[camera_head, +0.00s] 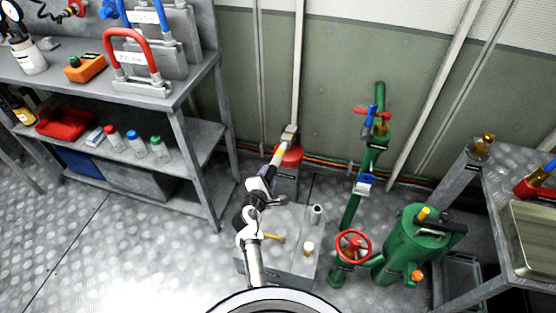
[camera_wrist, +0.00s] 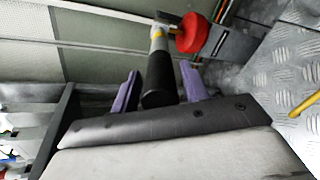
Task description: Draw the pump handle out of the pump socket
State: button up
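A grey floor box (camera_head: 285,232) with a yellow lever (camera_head: 272,239) stands below my gripper. Green pipework with a red handwheel (camera_head: 354,246) and a green tank (camera_head: 415,245) are to the right. A grey shelf bench (camera_head: 180,95) stands left; checker-plate floor is open at lower left.

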jog(key=shift+r, duration=0.1)
jog(key=c, duration=0.9)
jog(key=shift+o, duration=0.2)
jog(key=p+v, duration=0.3)
jog(key=v, duration=0.6)
jog(key=shift+s+a, duration=0.15)
jog(key=shift+s, duration=0.2)
dwell(1.2)
jog(key=shift+s+r, duration=0.15)
dwell(0.4)
